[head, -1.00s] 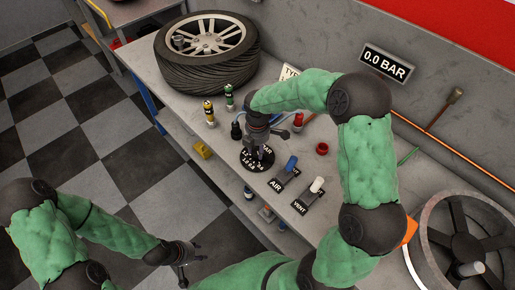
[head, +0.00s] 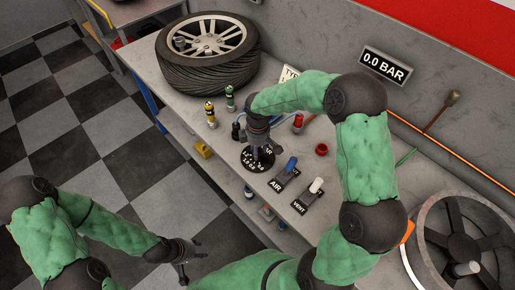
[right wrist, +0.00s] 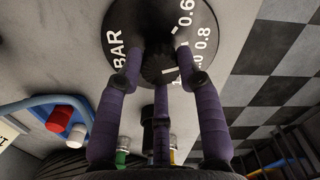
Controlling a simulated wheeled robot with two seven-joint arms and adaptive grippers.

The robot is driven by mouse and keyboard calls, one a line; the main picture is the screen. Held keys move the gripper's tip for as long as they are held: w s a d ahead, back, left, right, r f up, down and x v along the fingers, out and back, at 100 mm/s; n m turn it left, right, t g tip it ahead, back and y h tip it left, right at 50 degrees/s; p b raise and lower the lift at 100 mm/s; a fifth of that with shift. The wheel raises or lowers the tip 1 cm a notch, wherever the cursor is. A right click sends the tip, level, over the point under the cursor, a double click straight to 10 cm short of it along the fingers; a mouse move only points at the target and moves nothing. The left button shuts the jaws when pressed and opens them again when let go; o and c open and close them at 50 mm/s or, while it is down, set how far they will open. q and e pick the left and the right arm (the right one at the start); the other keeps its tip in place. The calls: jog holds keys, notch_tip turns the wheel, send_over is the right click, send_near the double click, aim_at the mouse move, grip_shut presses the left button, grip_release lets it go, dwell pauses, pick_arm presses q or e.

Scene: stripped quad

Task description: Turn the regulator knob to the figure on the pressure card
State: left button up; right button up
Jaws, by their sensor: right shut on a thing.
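The regulator knob (right wrist: 158,64) is dark and ridged, at the centre of a round black dial (right wrist: 201,14) with white figures and BAR. My right gripper (head: 258,152) points down over the dial (head: 250,167); its purple fingers are shut on the knob in the right wrist view. Figures 0.6 and 0.8 show there; some others are covered by the fingers. A white card (head: 290,73) stands at the wall, partly hidden by my right arm; its figure cannot be read. The wall display (head: 386,66) reads 0.0 BAR. My left gripper (head: 192,266) is open and empty, away from the bench.
A blue AIR lever (head: 291,163) and a white VENT lever (head: 316,186) stand just right of the dial. A tyre (head: 208,60) lies at the back left. Yellow and green fittings (head: 210,115), a red cap (head: 321,149) and a wheel (head: 462,240) are also around.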

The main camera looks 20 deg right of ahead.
jog(key=m, duration=0.3)
jog(key=shift+m, duration=0.3)
jog(key=m, duration=0.4)
jog(key=shift+s+f+m, duration=0.1)
jog(key=shift+m, duration=0.2)
jog(key=m+b, duration=0.1)
jog(key=m, duration=0.3)
jog(key=shift+m, duration=1.9)
jog(key=shift+s+a, duration=0.1)
jog(key=o, duration=1.1)
jog(key=shift+o, duration=0.2)
